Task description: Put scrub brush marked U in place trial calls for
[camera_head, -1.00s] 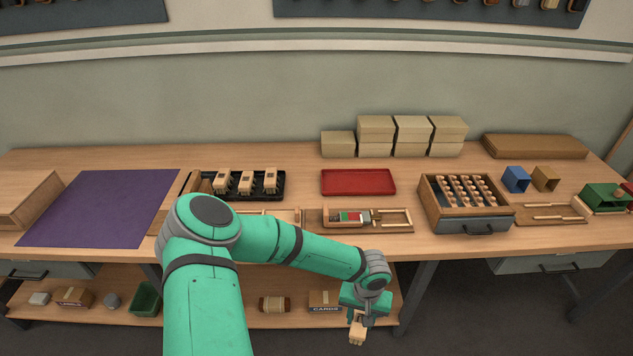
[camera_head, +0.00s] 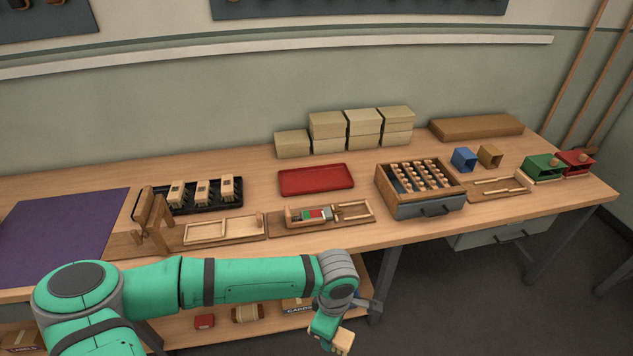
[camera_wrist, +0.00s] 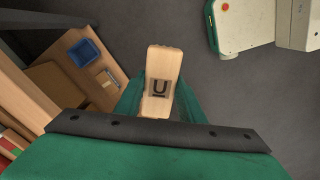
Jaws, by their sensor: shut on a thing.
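The scrub brush marked U (camera_wrist: 160,75) is a pale wooden block with a dark U on a grey patch. My gripper (camera_wrist: 158,105) is shut on it, with a green finger on each side in the wrist view. In the head view my gripper (camera_head: 330,335) holds the brush (camera_head: 343,341) out in front of the bench's front edge, low and clear of the top. Several similar wooden brushes (camera_head: 202,192) stand in a black tray (camera_head: 217,206) on the bench. A red tray (camera_head: 316,180) lies empty at the middle.
A wooden fixture (camera_head: 330,213) with red and green patches sits at the front. A box of pegs with a drawer (camera_head: 425,207) stands right of it. Blue (camera_head: 463,159), tan (camera_head: 489,155), green (camera_head: 543,167) and red (camera_head: 577,162) bins are at right. A purple mat (camera_head: 65,235) is at left.

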